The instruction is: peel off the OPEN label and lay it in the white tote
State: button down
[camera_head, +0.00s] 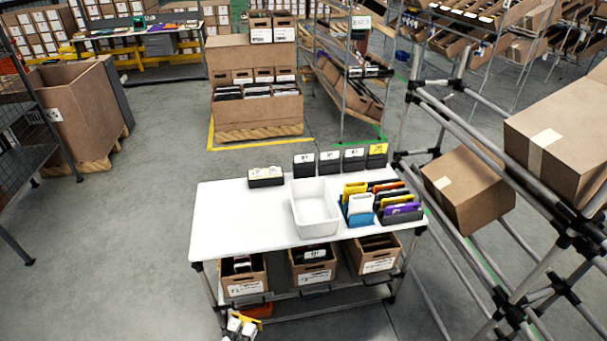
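The white tote (294,212) is an open, empty-looking box on the white table, right of the middle. Several small dark holders with labels stand along the table's back edge. The rightmost has a yellow label (378,149); the others have white ones. The print is too small to read surely, so I cannot tell which is the OPEN label. A white and dark part at the bottom edge, left of centre, may be my gripper (240,328). It is cut off, low in front of the table, well apart from the tote and labels, and its fingers cannot be made out.
A dark block with a white label (266,176) lies left of the tote. A rack of colourful items (382,203) stands close on its right. The table's left half (222,222) is clear. Cartons sit below. A pipe rack with tilted cartons (467,190) stands close on the right.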

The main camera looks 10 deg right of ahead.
jog(key=w+d+f+m+g+h, duration=0.1)
jog(key=w+d+m+g+h, duration=0.1)
jog(key=w+d, duration=0.7)
jog(key=w+d+f+m+g+h, duration=0.2)
jog(key=w+d+m+g+h, duration=0.1)
jog(key=w+d, duration=0.7)
jog(key=d+m+h, duration=0.1)
jog(key=d+h, duration=0.1)
jog(key=d, duration=0.1)
jog(key=shift+d+g+h, duration=0.25)
jog(key=shift+g+h, duration=0.05)
